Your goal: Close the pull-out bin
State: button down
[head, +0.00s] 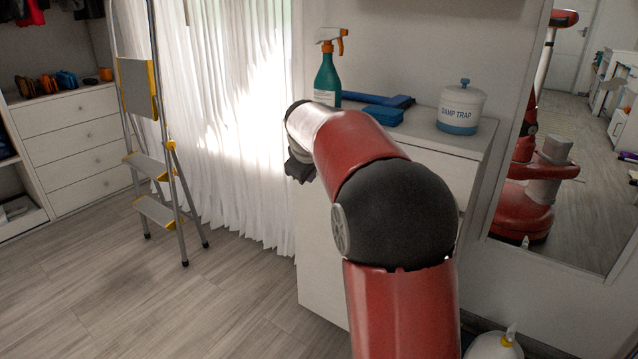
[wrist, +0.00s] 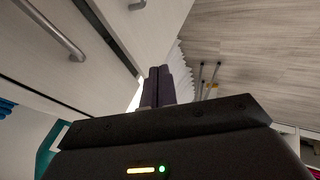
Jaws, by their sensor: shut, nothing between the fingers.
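The white cabinet (head: 438,143) stands against the wall, largely hidden behind my arm in the head view. Its pale lower part (head: 318,250) shows left of my arm. In the wrist view, one white front panel (wrist: 95,75) with a bar handle (wrist: 50,30) is divided by a dark gap from another panel (wrist: 150,30) with its own handle (wrist: 137,5). I cannot tell which panel is the bin's front or how far it stands out. My gripper (head: 299,170) is shut and empty; its fingers (wrist: 158,72) point along the panels, contact unclear.
A spray bottle (head: 328,78), blue items (head: 384,114) and a damp trap tub (head: 461,107) stand on the cabinet top. A stepladder (head: 160,160) stands by the curtain (head: 240,130). A mirror (head: 570,140) is at right, a white container (head: 494,346) below. The left floor is clear.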

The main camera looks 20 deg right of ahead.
jog(key=s+d+f+n+g+h+b, duration=0.1)
jog(key=s+f+n+h+b, duration=0.25)
jog(key=f+n, duration=0.2)
jog(key=s+f+n+g+h+b, duration=0.1)
jog(key=s+f+n+h+b, duration=0.1)
jog(key=f+n+h+b, duration=0.4)
jog(key=a+r+n+t+h+b, duration=0.2)
jog(key=a+n+t+h, duration=0.15)
jog(key=n+t, duration=0.3)
jog(key=w+d+y+b, duration=0.1)
jog(key=w+d, duration=0.8)
jog(key=d, duration=0.1)
jog(key=shift+d, duration=0.15)
jog(key=shift+f+g, duration=0.1)
jog(key=shift+g, duration=0.15)
jog(key=x, duration=0.4)
jog(key=shift+d+p, duration=0.15)
jog(key=shift+p, duration=0.25)
jog(key=shift+r, duration=0.25)
